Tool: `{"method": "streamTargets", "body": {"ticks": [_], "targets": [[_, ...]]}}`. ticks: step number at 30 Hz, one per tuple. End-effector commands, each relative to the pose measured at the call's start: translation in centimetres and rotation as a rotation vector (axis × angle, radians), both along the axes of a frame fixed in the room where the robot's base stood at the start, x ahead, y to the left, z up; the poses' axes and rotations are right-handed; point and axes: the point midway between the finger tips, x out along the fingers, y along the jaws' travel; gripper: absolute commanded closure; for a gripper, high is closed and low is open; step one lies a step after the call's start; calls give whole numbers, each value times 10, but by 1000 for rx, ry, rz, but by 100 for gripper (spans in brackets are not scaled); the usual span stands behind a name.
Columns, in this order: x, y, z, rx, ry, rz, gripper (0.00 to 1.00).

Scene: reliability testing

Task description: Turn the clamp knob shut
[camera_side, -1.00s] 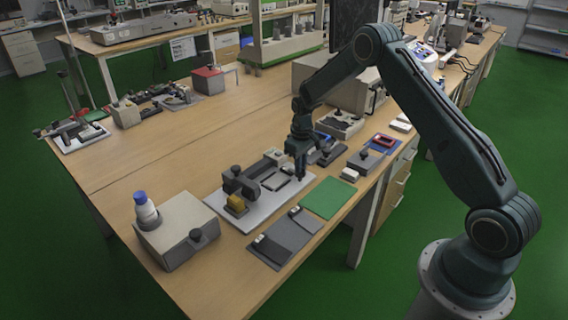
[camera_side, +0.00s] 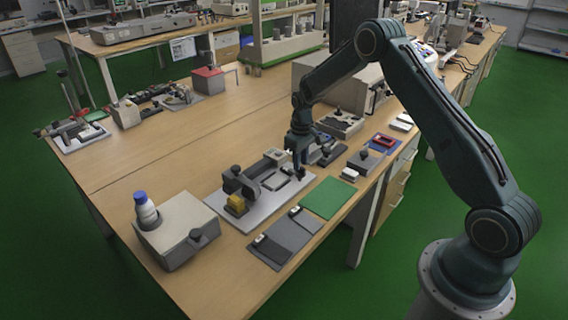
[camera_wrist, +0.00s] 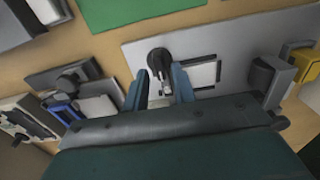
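The clamp knob is a black knob (camera_wrist: 159,62) with a lighter metal part below it, on the pale fixture plate (camera_wrist: 225,38) in the wrist view. My gripper (camera_wrist: 160,78) is open, with one blue-grey finger on each side of the knob. Gaps seem to show between the fingers and the knob; contact cannot be told. In the side view my gripper (camera_side: 301,170) points down over the right end of the fixture plate (camera_side: 258,215) and hides the knob there. A dark clamp block (camera_side: 238,182) and a yellow block (camera_side: 236,205) stand at the plate's left end.
A green mat (camera_side: 327,198) and a grey mat (camera_side: 286,240) lie in front of the plate. A grey box (camera_side: 180,233) with a blue-capped bottle (camera_side: 146,209) stands left. Small devices (camera_side: 366,160) stand close on the right.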

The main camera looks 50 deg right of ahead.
Motion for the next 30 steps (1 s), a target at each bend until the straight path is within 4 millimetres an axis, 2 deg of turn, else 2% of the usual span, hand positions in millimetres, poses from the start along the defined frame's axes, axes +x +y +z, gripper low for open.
{"method": "streamTargets", "body": {"ticks": [15,30], "targets": [[0,0,28,0,1,0,74],[-1,1,34,-1,-3,0,74]]}}
